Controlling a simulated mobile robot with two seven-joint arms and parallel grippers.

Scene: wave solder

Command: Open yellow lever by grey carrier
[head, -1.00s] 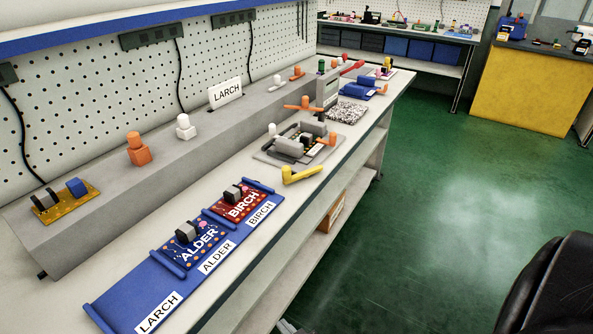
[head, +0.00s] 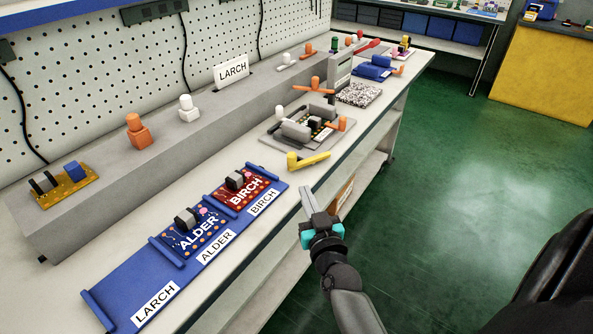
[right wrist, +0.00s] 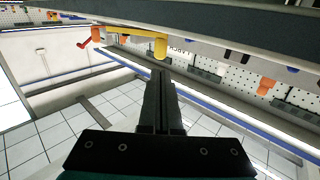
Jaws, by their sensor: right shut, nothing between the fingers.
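The yellow lever (head: 310,161) lies at the bench's front edge, its round knob at the left end and its arm pointing right. It stands just in front of the grey carrier (head: 272,140), which holds grey rollers and dark parts. My right gripper (head: 306,190) is shut and empty, in front of the bench edge and just below the lever. In the right wrist view the yellow lever (right wrist: 145,36) is beyond the tips of my shut fingers (right wrist: 161,72), with a gap between. My left gripper is not in view.
A blue tray (head: 125,290) with ALDER and BIRCH boards lies to the left. An orange lever (head: 315,86) stands behind the carrier, and a speckled pad (head: 359,95) lies further right. The green floor (head: 450,200) right of the bench is clear.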

